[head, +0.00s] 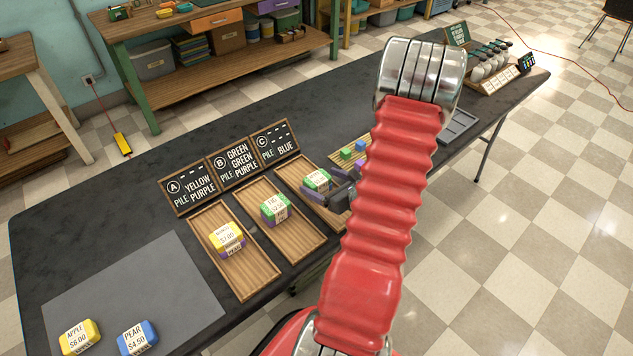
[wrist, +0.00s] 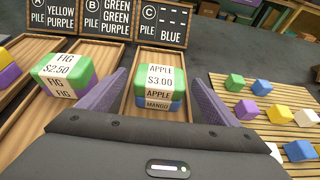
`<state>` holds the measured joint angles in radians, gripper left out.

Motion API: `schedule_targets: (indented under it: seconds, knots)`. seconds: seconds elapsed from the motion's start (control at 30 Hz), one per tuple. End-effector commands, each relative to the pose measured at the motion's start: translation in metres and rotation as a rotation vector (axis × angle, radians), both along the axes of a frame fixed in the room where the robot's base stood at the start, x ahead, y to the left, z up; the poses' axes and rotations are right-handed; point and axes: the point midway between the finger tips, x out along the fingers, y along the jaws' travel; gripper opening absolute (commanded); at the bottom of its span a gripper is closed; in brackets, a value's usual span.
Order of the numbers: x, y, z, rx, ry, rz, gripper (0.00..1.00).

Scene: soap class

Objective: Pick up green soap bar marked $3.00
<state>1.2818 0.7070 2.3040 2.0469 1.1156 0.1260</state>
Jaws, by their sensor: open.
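The green soap bar marked $3.00, labelled APPLE (wrist: 160,77), sits on top of a blue bar labelled MANGO (wrist: 176,104), in the wooden tray under board C (wrist: 165,27). In the head view the green bar (head: 317,178) lies at the far end of that tray. My gripper (wrist: 158,76) is open and empty. Its purple fingers stand to the left and right of the stack in the wrist view, with the green bar in the gap. I cannot tell whether either finger touches it. In the head view my gripper (head: 329,188) is partly hidden by my red arm.
Tray B holds a green FIG stack (head: 275,208), left of my gripper. Tray A holds a yellow bar (head: 226,237) on purple. A slatted board with small coloured cubes (wrist: 262,86) is close on the right. Yellow and blue bars (head: 138,338) lie on the grey mat (head: 150,280).

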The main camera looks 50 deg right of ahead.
Motion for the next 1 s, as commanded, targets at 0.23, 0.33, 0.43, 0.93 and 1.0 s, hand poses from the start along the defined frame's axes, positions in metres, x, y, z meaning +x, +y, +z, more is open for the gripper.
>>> schedule_targets:
  seconds: [0.23,0.33,0.43,0.93,1.0]
  knots:
    - [0.019,-0.005,-0.008,0.0,0.0,0.0,0.84]
    - [0.02,-0.005,-0.008,0.0,0.0,-0.001,0.84]
    - [0.019,-0.005,-0.008,0.0,0.0,-0.001,0.84]
    - [0.019,-0.005,-0.008,0.0,0.0,-0.001,0.72]
    - [0.019,-0.005,-0.008,0.0,0.0,-0.001,0.68]
